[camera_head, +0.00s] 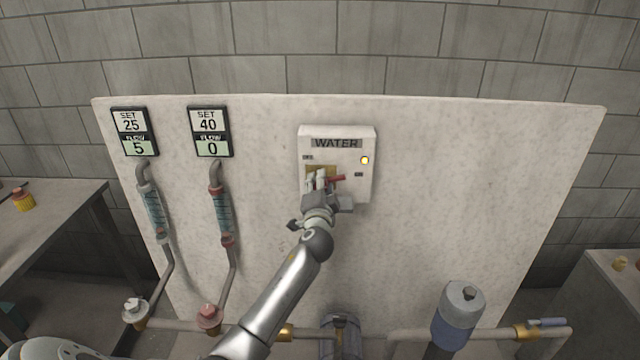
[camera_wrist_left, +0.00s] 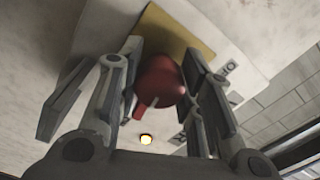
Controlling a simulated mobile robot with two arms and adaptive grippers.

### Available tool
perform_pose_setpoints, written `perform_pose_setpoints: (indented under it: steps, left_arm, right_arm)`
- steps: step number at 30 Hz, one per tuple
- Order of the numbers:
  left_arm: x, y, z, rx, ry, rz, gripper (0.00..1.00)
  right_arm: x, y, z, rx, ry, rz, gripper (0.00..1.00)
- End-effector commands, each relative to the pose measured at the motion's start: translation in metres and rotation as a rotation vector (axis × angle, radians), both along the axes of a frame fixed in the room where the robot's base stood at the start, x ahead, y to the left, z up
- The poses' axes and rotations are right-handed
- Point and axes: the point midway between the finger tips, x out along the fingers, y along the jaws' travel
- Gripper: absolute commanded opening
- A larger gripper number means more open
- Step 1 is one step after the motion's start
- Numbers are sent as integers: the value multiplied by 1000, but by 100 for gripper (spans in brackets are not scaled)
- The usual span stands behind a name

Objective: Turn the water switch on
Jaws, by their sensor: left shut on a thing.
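The water switch box (camera_head: 366,185) is a white panel labelled WATER on the pale board. The red switch handle (camera_head: 337,179) points to the right in the head view. In the left wrist view the red handle (camera_wrist_left: 160,82) sits between the two fingers, in front of a brass plate (camera_wrist_left: 170,32). My left gripper (camera_head: 318,182) is shut on the red handle. My right gripper is not in view.
Two displays (camera_head: 130,132) (camera_head: 210,132) read SET 25, FLOW 5 and SET 40, FLOW 0, above flow tubes (camera_head: 154,212). A white knob (camera_head: 135,309) and a red knob (camera_head: 209,316) sit on the lower pipe. A blue-grey canister (camera_head: 453,325) stands lower right. The board right of the box is clear.

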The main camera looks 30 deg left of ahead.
Motion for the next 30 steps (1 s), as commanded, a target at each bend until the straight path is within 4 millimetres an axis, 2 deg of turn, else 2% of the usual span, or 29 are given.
perform_pose_setpoints:
  steps: [12, 29, 30]
  left_arm:
    - [0, 0, -1, 165, 105, 1, 10]
    - [0, 0, -2, 191, 121, 0, 10]
    - [0, 0, -2, 191, 121, 0, 36]
  right_arm:
    - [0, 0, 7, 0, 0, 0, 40]
    - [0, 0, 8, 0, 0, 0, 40]
    - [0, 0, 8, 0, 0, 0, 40]
